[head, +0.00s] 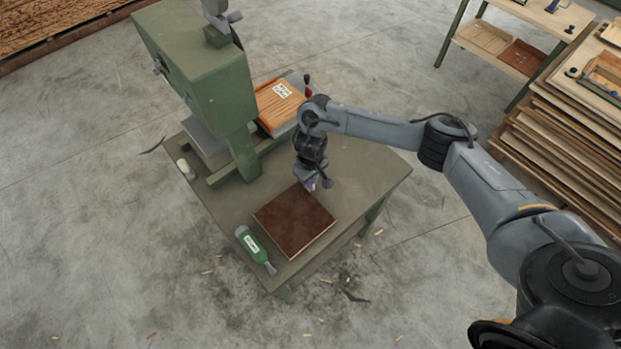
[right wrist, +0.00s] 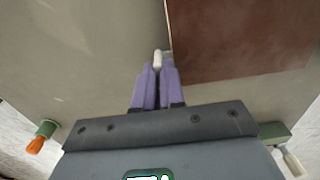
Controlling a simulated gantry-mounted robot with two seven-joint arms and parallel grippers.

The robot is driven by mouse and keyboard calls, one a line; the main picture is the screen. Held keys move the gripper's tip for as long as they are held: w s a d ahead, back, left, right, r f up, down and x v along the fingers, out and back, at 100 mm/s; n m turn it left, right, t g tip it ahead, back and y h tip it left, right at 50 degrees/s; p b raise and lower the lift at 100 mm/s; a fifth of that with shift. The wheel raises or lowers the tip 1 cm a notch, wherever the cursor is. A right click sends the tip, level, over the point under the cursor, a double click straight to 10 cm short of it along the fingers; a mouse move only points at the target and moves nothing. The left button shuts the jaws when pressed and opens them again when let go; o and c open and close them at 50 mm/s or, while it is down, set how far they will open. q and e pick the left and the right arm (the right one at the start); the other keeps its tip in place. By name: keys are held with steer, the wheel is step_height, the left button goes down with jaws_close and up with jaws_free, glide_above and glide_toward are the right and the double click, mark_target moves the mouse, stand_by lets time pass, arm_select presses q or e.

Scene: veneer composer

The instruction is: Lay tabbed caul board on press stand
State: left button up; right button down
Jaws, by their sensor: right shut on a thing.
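The tabbed caul board (head: 295,222) is a flat dark brown square with pale edges. In the head view it is at the front of the press stand (head: 345,170), a green-grey table. I cannot tell whether its whole underside touches the top. My right gripper (head: 316,184) is at the board's far right corner. In the right wrist view, the purple fingers (right wrist: 158,85) are shut on a small white tab (right wrist: 158,60) at the edge of the brown board (right wrist: 235,40). My left gripper is not in view.
A green press (head: 205,75) stands at the stand's back left. A green bottle (head: 255,248) lies close to the board's left side. Stacked boards (head: 560,130) and a shelf table (head: 500,45) are at the right.

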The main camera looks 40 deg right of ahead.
steer(key=shift+f, duration=0.55)
steer(key=c, duration=1.1)
jaws_free()
steer(key=shift+c, duration=0.2)
step_height(320, 180, up, 2)
steer(key=p, duration=0.3)
steer(key=shift+r, duration=0.2)
step_height(320, 180, up, 5)
steer(key=p, duration=0.7)
steer(key=shift+r, duration=0.1)
steer(key=shift+a, duration=0.1)
